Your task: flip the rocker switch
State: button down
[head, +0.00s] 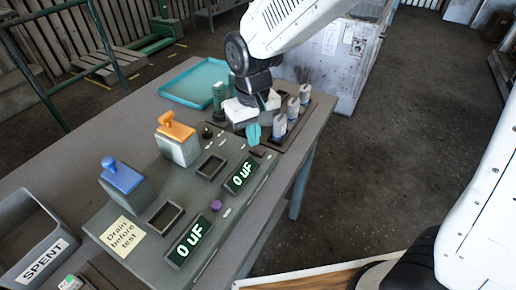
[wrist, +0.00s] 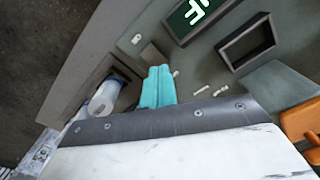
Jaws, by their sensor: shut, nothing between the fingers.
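The grey test panel (head: 150,205) lies on the table. A small dark block at its far right corner, which looks like the rocker switch (head: 259,151), sits just below my gripper (head: 252,134). In the wrist view the same block (wrist: 151,53) shows just beyond the tips of my gripper (wrist: 159,70). The teal fingers are shut together with nothing between them. They look very near the block, but I cannot tell whether they touch it. Its position, tipped one way or the other, cannot be made out.
The panel carries two displays reading 0 uF (head: 241,175), an orange lever (head: 176,128), a blue lever (head: 122,175) and a purple button (head: 216,205). A rack with white capacitors (head: 280,126) stands close right of my gripper. A teal tray (head: 195,83) and SPENT bin (head: 40,235) flank the panel.

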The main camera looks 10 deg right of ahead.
jog(key=shift+f, duration=0.8)
jog(key=shift+r, duration=3.55)
